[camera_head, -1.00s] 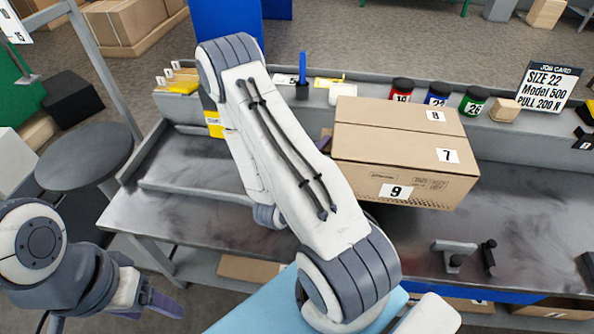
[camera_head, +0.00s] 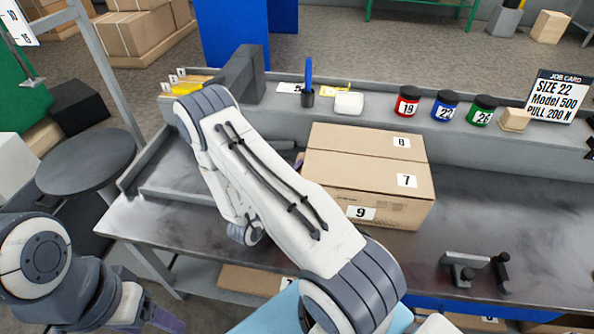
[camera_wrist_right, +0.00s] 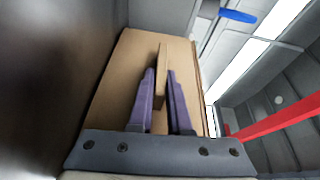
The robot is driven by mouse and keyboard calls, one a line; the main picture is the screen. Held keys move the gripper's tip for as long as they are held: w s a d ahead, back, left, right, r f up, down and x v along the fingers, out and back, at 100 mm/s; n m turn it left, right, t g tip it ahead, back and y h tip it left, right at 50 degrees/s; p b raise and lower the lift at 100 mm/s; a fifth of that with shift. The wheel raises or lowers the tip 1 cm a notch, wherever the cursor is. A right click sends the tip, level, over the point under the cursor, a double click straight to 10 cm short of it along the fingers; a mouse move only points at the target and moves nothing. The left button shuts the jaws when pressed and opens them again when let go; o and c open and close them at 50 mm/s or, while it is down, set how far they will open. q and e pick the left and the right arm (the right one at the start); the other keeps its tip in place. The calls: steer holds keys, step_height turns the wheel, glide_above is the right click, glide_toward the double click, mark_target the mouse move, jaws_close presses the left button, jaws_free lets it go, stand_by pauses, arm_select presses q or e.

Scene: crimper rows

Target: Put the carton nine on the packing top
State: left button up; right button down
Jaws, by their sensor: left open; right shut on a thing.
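The brown carton with the label 9 (camera_head: 345,175) on its front face is over the grey metal bench top (camera_head: 500,225); labels 7 and 8 show on its top. I cannot tell whether its underside touches the bench. My right gripper (camera_wrist_right: 160,78) is shut on a thin upright cardboard tab of the carton, whose brown side (camera_wrist_right: 120,80) fills much of the right wrist view. In the head view my right arm hides nearly all of this gripper at the carton's left side. My left gripper (camera_head: 162,318) is open and empty, low at the left, away from the carton.
A dark fixture (camera_head: 472,270) stands at the front right. Bench right of the carton is clear.

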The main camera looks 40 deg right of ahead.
steer(key=c, duration=0.9)
jaws_free()
steer(key=shift+o, duration=0.2)
steer(key=v, duration=1.2)
